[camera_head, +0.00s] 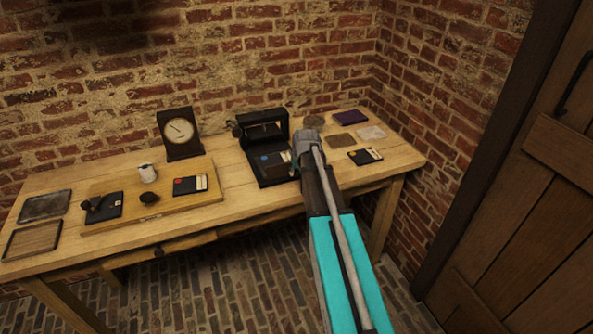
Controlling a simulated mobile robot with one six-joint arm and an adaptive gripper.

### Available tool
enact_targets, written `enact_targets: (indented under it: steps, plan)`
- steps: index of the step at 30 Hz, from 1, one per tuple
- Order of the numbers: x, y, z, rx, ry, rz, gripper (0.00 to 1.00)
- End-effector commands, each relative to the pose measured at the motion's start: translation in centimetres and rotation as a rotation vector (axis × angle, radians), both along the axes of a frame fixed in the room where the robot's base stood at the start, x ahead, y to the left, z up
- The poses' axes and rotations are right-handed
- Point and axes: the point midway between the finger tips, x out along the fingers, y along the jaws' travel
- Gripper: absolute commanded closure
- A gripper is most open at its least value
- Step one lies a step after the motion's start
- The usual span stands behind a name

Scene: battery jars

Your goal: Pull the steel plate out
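I cannot pick out the steel plate for certain. A black apparatus (262,128) with an upright frame stands at the back of the table, right of the middle. Its dark base (267,172) reaches forward and bears a small panel with a blue spot. My gripper (305,140) is just right of this apparatus, over the table, and hides part of the base's right side. Its fingertips are too small and covered to read, and I cannot tell whether it touches anything.
The wooden table (240,198) carries a dial gauge (180,132), a white cup (147,172) on a board, and grey (45,206) and brown (32,239) trays at left. Flat brown (342,141), pale (372,132) and purple (350,117) pieces lie at right. Brick walls stand behind.

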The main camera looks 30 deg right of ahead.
Motion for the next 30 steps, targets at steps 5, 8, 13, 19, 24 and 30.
enact_targets:
  steps: [5, 8, 13, 19, 24, 30]
  plan:
    - [-0.4, 0.0, -0.1, 0.001, 0.007, 0.000, 0.31]
    - [-0.3, 0.0, -0.1, 0.000, 0.005, 0.000, 0.31]
    - [-0.2, 0.0, -0.1, 0.000, 0.004, 0.000, 0.31]
    - [0.0, 0.0, 0.0, 0.000, 0.003, 0.000, 0.31]
    - [0.9, -0.1, 0.0, 0.000, 0.003, 0.000, 0.31]
    - [3.0, -0.3, 0.0, 0.000, 0.003, 0.001, 0.31]
